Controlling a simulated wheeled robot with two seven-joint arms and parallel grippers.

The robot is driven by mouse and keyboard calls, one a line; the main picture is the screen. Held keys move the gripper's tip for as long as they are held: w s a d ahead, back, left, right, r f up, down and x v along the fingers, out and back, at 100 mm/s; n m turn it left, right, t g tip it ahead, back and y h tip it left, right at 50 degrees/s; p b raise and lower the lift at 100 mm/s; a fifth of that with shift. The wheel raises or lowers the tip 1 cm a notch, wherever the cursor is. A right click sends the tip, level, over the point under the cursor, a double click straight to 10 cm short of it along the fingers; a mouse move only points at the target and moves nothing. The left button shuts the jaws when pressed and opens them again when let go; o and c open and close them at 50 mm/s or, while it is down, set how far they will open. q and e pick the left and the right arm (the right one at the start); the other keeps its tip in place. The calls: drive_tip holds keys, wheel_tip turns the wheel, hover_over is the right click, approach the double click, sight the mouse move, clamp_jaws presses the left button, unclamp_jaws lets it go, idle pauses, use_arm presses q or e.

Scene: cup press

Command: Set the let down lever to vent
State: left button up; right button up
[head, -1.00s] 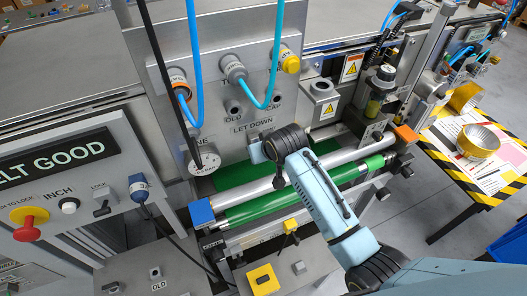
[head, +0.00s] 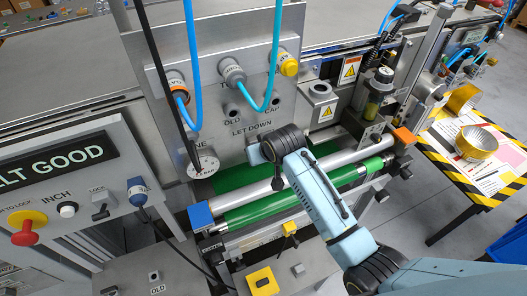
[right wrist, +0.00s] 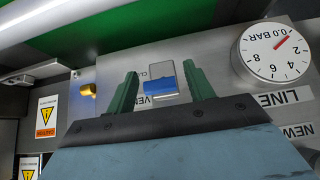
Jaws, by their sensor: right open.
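In the right wrist view, my right gripper (right wrist: 161,72) is open, with its two green fingers apart. A small lever with a blue grip (right wrist: 160,87) and a grey part shows between the fingers, with a gap on each side. Partly covered labels beside it begin with "CL" and "VEN" (right wrist: 147,100). I cannot tell exactly which label the lever points at. In the head view, the LET DOWN label (head: 250,128) is on the grey panel. My right wrist (head: 284,142) is just below it and hides the lever and fingers. My left gripper is not in view.
A pressure gauge (right wrist: 272,52) reads near 0.0 bar beside the lever. Blue hoses (head: 192,70) hang over the panel. A green roller (head: 265,210) and a silver roller (head: 240,200) lie below. A striped table (head: 445,165) stands at the right.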

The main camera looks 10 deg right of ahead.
drive_tip(key=v, duration=1.3)
drive_tip(key=shift+s, duration=0.15)
